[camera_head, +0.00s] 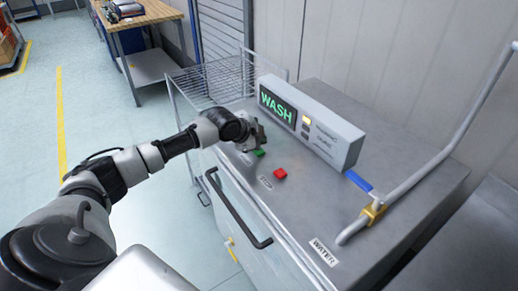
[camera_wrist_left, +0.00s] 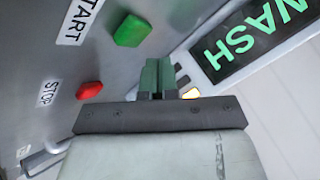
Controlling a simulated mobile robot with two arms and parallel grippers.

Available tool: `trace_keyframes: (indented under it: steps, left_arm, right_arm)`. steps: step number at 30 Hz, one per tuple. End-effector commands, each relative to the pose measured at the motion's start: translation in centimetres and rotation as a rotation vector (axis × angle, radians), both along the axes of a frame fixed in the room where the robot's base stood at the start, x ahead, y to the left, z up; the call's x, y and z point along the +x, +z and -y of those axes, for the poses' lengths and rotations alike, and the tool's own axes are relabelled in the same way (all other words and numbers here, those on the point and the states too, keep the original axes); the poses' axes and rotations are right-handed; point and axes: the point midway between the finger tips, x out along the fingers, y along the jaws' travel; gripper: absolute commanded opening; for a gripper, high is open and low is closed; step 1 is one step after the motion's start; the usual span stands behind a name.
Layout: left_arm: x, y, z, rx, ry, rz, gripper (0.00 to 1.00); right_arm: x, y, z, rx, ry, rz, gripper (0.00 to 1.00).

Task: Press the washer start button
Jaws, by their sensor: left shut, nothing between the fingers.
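The green start button (camera_head: 260,153) sits on the washer's grey top (camera_head: 330,205), beside a START label. In the left wrist view the green button (camera_wrist_left: 133,30) is beyond the fingertips and a little to their left. My left gripper (camera_head: 259,137) is shut and empty, close to the green button. Its closed fingers (camera_wrist_left: 158,76) look greenish in the wrist view, and a gap shows between them and the button there. The display (camera_head: 277,106) on the washer's control box reads WASH in green. My right gripper is in neither view.
A red stop button (camera_head: 280,174) lies near the green one, also at left in the wrist view (camera_wrist_left: 89,90). The control box (camera_head: 325,130) stands behind the buttons. A bent pipe with a blue-handled valve (camera_head: 358,181) is at right. A wire basket (camera_head: 205,82) is at left.

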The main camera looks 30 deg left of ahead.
Motion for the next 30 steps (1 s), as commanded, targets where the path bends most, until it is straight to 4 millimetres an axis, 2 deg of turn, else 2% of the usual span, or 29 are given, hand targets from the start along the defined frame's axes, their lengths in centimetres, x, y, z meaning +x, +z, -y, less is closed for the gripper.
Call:
trace_keyframes:
  steps: [1,3,11,30]
  left_arm:
    - [0.0,1.0,0.0,0.000,0.000,0.000,0.00]
    - [0.0,1.8,0.0,0.000,0.000,0.000,0.00]
    - [0.0,4.2,0.0,0.000,0.000,0.000,0.00]
    - [0.0,4.2,0.0,0.000,0.000,0.000,0.00]
  right_arm:
    - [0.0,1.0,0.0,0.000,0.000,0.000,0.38]
    - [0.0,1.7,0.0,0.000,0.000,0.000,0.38]
    - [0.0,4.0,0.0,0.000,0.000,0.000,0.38]
    - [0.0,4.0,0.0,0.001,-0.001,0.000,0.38]
